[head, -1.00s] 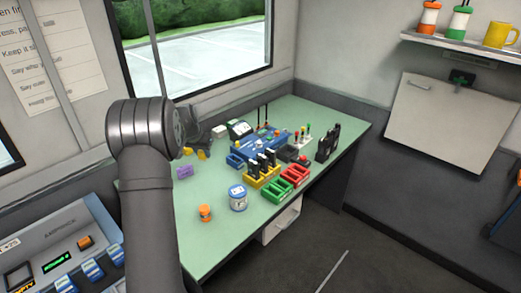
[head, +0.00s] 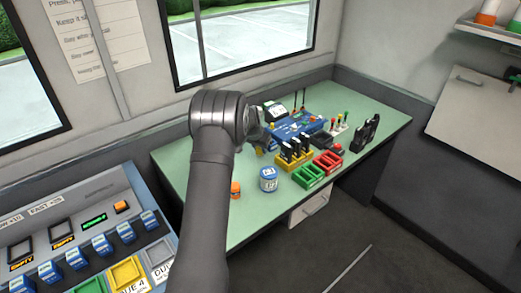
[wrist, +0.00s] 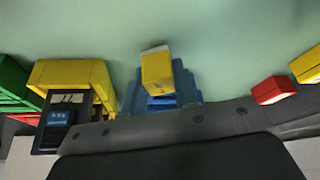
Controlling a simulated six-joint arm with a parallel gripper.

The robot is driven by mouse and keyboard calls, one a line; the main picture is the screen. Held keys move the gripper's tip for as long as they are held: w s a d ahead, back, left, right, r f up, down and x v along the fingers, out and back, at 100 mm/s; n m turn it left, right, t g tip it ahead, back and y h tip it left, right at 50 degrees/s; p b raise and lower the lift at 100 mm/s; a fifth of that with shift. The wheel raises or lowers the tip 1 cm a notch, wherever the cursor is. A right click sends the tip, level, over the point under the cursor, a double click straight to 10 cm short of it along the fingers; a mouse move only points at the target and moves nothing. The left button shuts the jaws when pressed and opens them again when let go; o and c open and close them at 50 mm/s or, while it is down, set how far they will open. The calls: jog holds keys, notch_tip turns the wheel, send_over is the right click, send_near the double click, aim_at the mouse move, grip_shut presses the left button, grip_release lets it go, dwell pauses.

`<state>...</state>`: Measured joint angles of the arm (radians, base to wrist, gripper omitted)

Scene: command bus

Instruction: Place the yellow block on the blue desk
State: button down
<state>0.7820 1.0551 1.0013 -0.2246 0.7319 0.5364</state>
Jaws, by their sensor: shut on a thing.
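The yellow block (wrist: 157,70) is in the middle of the wrist view, in front of my gripper (wrist: 165,112). My gripper is shut on it; the fingertips themselves are hard to make out. A blue stepped holder (wrist: 187,86) shows behind and around the block's lower part. I cannot tell whether the two touch. In the head view my gripper (head: 257,136) is mostly hidden behind my arm, over the green table (head: 250,215). Only a bit of yellow shows beneath it. No separate blue desk is clear; a larger blue unit (head: 291,127) stands at the back of the table.
A yellow rack with black handsets (wrist: 72,75) is left of the blue holder. Green (head: 307,177) and red (head: 328,161) trays, a blue-white tin (head: 268,178) and an orange jar (head: 235,189) stand nearby. A red block (wrist: 272,90) is at the right.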

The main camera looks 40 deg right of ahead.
jog(key=shift+f, duration=0.45)
jog(key=shift+f, duration=0.15)
jog(key=c, duration=1.1)
grip_release()
jog(key=shift+c, duration=0.2)
jog(key=v, duration=1.1)
jog(key=shift+o, duration=0.5)
jog(key=shift+a+r, duration=0.2)
jog(key=shift+r, duration=0.45)
